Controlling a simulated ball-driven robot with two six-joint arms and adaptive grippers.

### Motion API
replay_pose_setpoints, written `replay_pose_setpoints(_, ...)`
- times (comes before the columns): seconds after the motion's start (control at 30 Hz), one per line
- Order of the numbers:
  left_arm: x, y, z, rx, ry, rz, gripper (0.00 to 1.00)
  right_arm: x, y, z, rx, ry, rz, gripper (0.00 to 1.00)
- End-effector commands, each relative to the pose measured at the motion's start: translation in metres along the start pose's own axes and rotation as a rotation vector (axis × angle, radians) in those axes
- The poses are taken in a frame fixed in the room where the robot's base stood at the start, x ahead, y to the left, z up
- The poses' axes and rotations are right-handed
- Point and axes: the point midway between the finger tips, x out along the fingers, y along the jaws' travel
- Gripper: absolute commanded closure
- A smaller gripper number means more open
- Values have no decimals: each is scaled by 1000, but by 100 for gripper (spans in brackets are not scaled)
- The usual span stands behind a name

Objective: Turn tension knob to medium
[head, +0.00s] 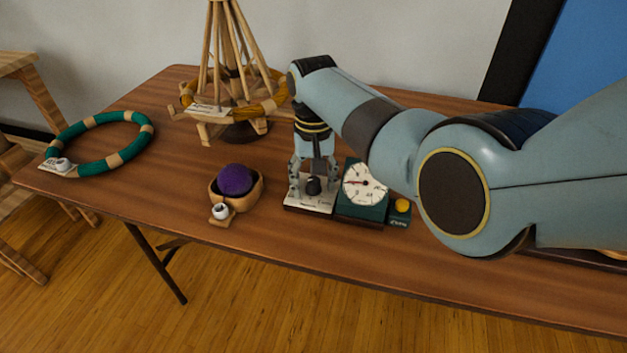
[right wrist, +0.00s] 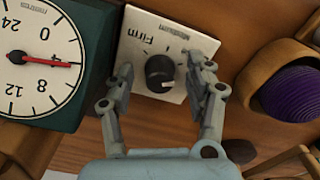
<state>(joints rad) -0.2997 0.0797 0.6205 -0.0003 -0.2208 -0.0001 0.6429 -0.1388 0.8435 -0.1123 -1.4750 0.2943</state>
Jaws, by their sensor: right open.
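The tension knob (right wrist: 160,72) is a small black round knob on a white panel (right wrist: 143,28) marked "Firm", upside down in the right wrist view. A pale mark on the knob points to the lower right there. In the head view the knob (head: 313,187) and its panel (head: 303,204) sit near the table's front edge. My right gripper (head: 314,178) is above the panel, pointing down. Its open fingers (right wrist: 162,68) stand on either side of the knob, with a gap showing on both sides. My left gripper is not in view.
A green box with a white dial and red needle (head: 364,183) stands close beside the panel. A wooden bowl (head: 250,199) with a purple ball (head: 234,180) is left. A wooden rod stand (head: 237,60) stands behind, and a green-and-tan hoop (head: 83,128) lies far left.

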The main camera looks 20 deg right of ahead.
Motion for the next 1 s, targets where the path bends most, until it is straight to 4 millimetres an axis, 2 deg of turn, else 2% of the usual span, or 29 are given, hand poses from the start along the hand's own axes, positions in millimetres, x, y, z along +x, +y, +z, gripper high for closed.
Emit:
replay_pose_setpoints(0.1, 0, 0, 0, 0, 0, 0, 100, 0, 0, 0, 0, 0, 0, 45)
replay_pose_setpoints(0.53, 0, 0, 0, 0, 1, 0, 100, 0, 0, 0, 0, 0, 0, 100)
replay_pose_setpoints(0.77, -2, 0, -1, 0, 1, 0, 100, -1, 0, 0, -19, 0, 0, 100)
replay_pose_setpoints(1.0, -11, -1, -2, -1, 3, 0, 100, -3, 0, 0, -125, 0, 0, 100)
